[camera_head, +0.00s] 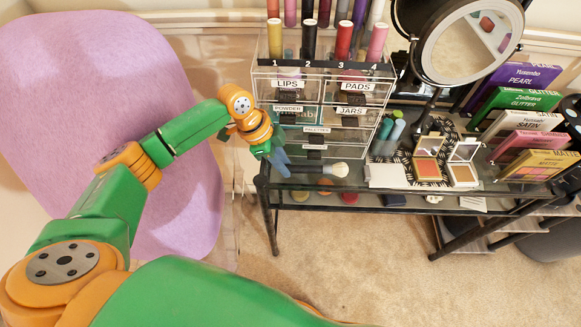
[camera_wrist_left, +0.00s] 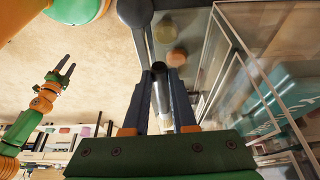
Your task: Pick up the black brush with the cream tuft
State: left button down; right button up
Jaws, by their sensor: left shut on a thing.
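The black brush (camera_head: 307,168) lies level at the front of the glass vanity, below the drawers, with its cream tuft (camera_head: 336,170) pointing right. My left gripper (camera_head: 285,168) reaches it from the left and is shut on its dark handle. In the left wrist view, the brush (camera_wrist_left: 161,90) shows as a dark and silvery rod between the two fingers of the left gripper (camera_wrist_left: 160,78). I cannot tell whether it touches the glass. My right gripper (camera_wrist_left: 69,65) shows only in the left wrist view, at the left, open and empty, away from the brush.
A clear drawer unit (camera_head: 318,115) stands right behind the brush. To the right are open compacts (camera_head: 427,160), teal tubes (camera_head: 390,132), a round mirror (camera_head: 465,38) and upright palettes (camera_head: 525,98). A purple chair (camera_head: 95,75) fills the left. Carpet (camera_head: 330,275) lies in front.

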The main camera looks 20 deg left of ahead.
pick_arm(q)
jog(key=s+a+r, duration=0.2)
jog(key=s+r, duration=0.9)
jog(key=s, duration=0.2)
jog(key=shift+s+a, duration=0.25)
jog(key=shift+s, duration=0.15)
dwell(1.6)
